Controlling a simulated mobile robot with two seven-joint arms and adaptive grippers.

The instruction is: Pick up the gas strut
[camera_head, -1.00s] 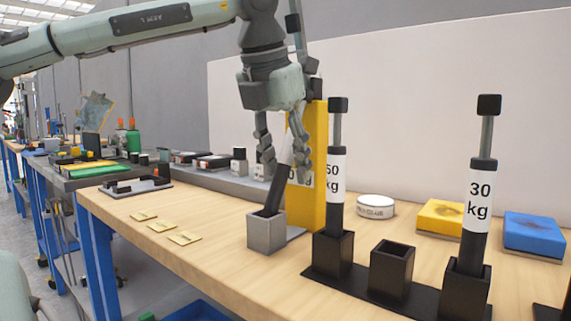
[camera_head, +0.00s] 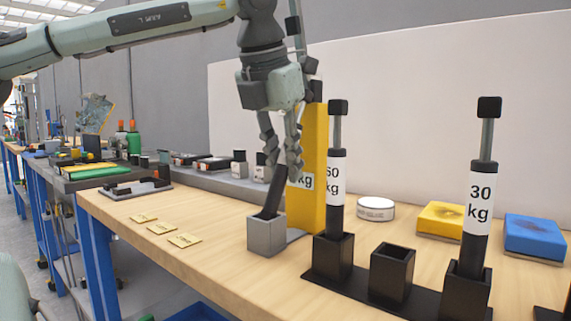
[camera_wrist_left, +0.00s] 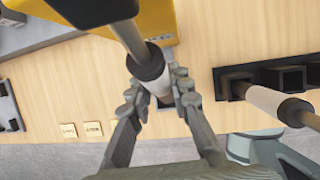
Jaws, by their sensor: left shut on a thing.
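A gas strut (camera_head: 271,204) with a dark cylinder leans in a small grey square holder (camera_head: 266,236) on the wooden workbench. My left gripper (camera_head: 282,168) comes down from above and is shut on this strut, hiding its middle part in the head view. In the left wrist view, the strut's white label band (camera_wrist_left: 148,64) lies between the fingers of the left gripper (camera_wrist_left: 158,90). The strut's lower end is still inside the grey holder. My right gripper is not in view.
A yellow upright block (camera_head: 313,195) stands close behind the held strut. To the right, two labelled struts, one marked 30 kg (camera_head: 480,205), stand in black sockets beside an empty socket (camera_head: 391,272). Flat yellow tags (camera_head: 162,228) lie left of the grey holder.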

